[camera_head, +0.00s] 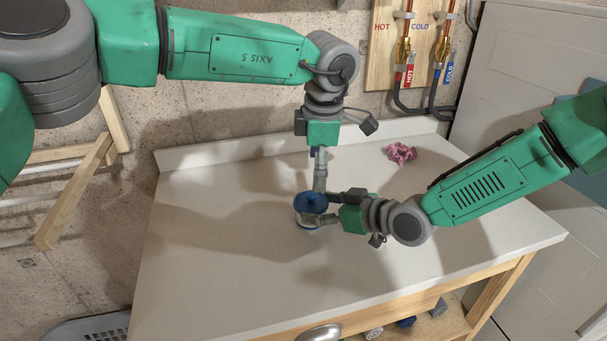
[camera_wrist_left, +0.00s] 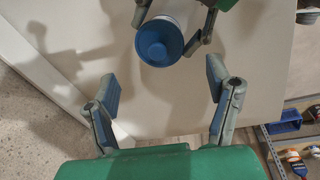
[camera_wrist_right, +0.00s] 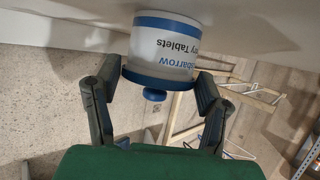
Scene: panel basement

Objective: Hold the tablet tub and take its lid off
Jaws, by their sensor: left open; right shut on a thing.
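The tablet tub (camera_head: 307,226) is white with blue bands and stands on the worktop. Its blue lid (camera_head: 309,201) is on it; the lid's round blue knob (camera_wrist_right: 154,94) shows in the right wrist view, where the tub looks upside down with its printed label (camera_wrist_right: 172,47). My right gripper (camera_head: 324,206) is shut on the tub's sides, coming from the right. My left gripper (camera_head: 319,184) points down from above, near the lid. In the left wrist view its open fingers (camera_wrist_left: 165,105) are empty, and the lid (camera_wrist_left: 159,43) lies beyond them, apart from both.
The pale worktop (camera_head: 215,250) is bare around the tub. A crumpled pink cloth (camera_head: 400,153) lies at the back right. The raised back edge (camera_head: 220,151) borders the wall, with hot and cold pipes (camera_head: 407,50) above. A wooden frame (camera_head: 85,180) stands left of the worktop.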

